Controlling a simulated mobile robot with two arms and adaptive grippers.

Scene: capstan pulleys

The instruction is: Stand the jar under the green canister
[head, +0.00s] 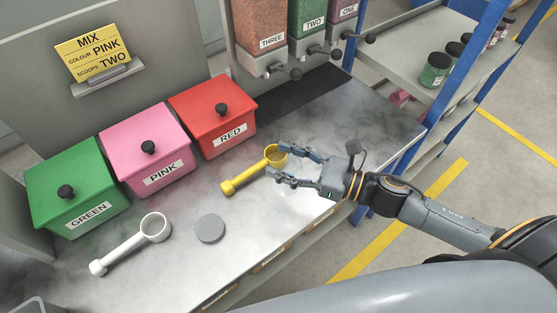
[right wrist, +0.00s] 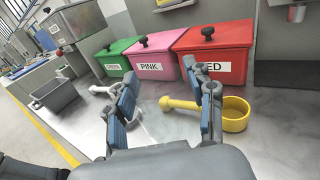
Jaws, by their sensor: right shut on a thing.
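My right gripper (head: 279,164) is low over the grey worktop, its two fingers apart around something. In the right wrist view a faint, see-through shape that looks like the clear jar (right wrist: 160,127) is between the fingers; its outline is hard to make out. The green canister (head: 306,16), labelled TWO, hangs on the back frame between the orange-brown canister THREE (head: 261,25) and the purple canister ONE (head: 343,10). Each canister has an outlet with a dark knob below. My left gripper is not in view.
A yellow scoop (head: 241,179) lies by the right gripper, its cup close to a finger. A white scoop (head: 125,247) and a grey disc (head: 210,229) lie left. Green (head: 75,190), pink (head: 148,148) and red (head: 210,115) bins line the back. A dark mat (head: 300,103) below the canisters is clear.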

